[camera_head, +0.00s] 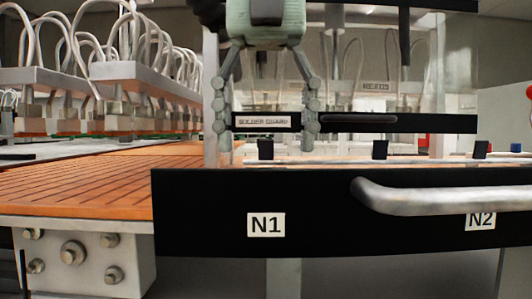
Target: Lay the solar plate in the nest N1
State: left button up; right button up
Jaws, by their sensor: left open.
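The N1 label (266,224) is on a black front panel (205,228), which hides most of the nest behind it. My left gripper (266,130) hangs from the top, pointing down, above and behind the panel near the N1 label. Its two fingers are spread wide apart, with nothing visible between them except the background. I cannot make out the solar plate in this view. My right gripper is not in view.
A metal handle (430,198) sticks out on the panel, partly covering the N2 label (480,221). Small black blocks (380,150) rise behind the panel. A clear guard with a "SOLDER GUARD" bar (350,122) stands behind. An orange slatted bed (85,185) lies left, under cabled heads (120,70).

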pick_arm(q)
notch_tip(320, 180, up, 4)
jog(key=shift+r, duration=0.4)
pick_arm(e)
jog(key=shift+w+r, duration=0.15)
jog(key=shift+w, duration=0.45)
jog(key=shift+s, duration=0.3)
